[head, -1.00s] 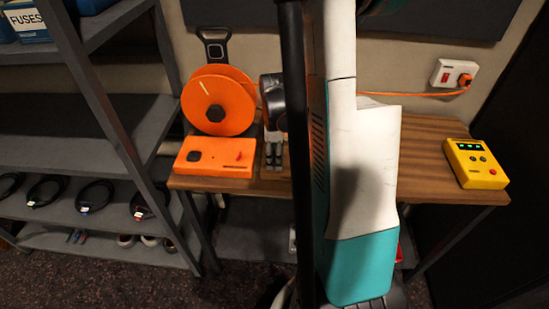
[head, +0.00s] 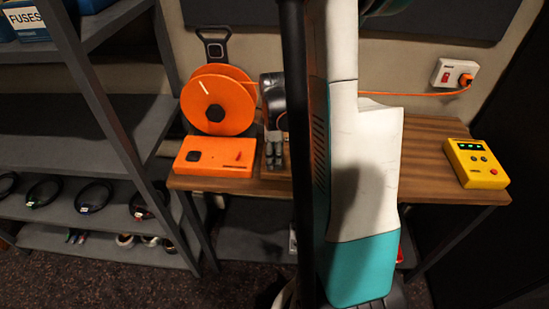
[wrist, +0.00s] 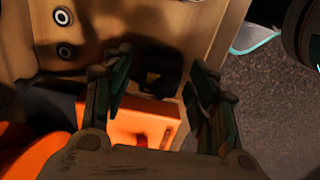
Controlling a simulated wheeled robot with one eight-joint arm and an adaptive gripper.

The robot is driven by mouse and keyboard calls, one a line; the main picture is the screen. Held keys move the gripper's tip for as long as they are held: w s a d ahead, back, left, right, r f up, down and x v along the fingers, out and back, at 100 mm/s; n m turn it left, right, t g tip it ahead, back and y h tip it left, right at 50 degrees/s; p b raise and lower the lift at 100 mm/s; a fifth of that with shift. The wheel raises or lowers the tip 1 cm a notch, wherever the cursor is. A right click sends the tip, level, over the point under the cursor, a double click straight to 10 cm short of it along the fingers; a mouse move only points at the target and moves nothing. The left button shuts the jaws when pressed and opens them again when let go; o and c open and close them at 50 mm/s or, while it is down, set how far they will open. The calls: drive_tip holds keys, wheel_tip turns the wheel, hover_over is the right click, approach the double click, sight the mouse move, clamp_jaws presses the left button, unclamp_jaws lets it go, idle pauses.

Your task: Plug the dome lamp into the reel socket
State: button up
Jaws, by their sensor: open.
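The orange cable reel (head: 217,108) stands at the left end of the wooden desk. My gripper (head: 273,163) points down just right of the box. In the wrist view my gripper (wrist: 157,80) has its fingers spread apart. A dark piece (wrist: 166,72) shows between and beyond the fingertips; I cannot tell what it is or whether it is touched. I cannot make out the dome lamp.
A yellow box (head: 475,163) with green lights sits at the desk's right end. A wall outlet (head: 452,73) has an orange plug and cord. A grey shelf (head: 95,126) with coiled cables stands at the left. My arm hides the desk's middle.

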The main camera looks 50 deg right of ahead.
sight(275, 154)
clamp_jaws()
drive_tip(key=shift+r, duration=0.2)
drive_tip(key=shift+r+p, duration=2)
drive_tip(key=shift+r, duration=0.85)
